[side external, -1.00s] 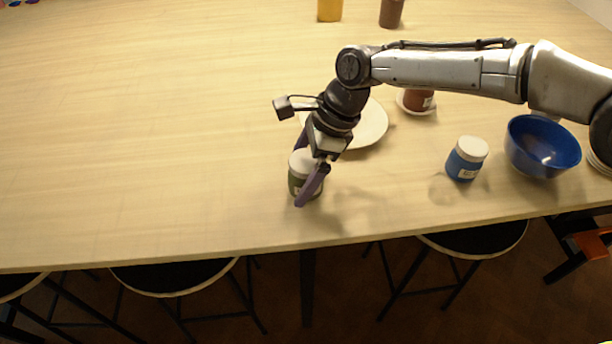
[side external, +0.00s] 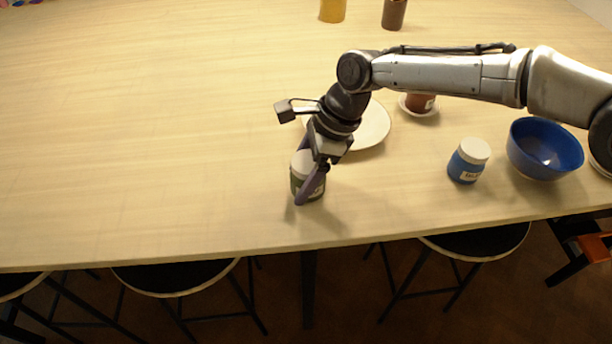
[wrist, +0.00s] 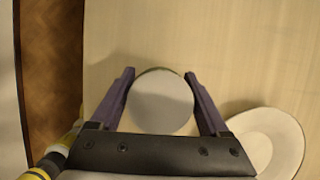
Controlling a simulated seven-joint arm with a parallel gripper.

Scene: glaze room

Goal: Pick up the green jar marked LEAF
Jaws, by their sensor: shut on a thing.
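The green jar (side external: 297,185) with a white lid stands upright on the table near its front edge. Its label is mostly covered by a finger, so I cannot read it. My gripper (side external: 310,190) reaches down around the jar and is shut on it, one finger on each side. In the wrist view my gripper (wrist: 160,85) has the jar's round pale lid (wrist: 160,102) between its two purple fingers. I cannot see a gap between the jar's base and the table.
A white plate (side external: 374,128) lies just behind my gripper. To the right are a blue jar (side external: 467,160), a blue bowl (side external: 545,148) and a brown jar (side external: 420,103) on a saucer (side external: 425,113). A yellow jar (side external: 332,10) and a brown cup (side external: 394,14) stand at the back.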

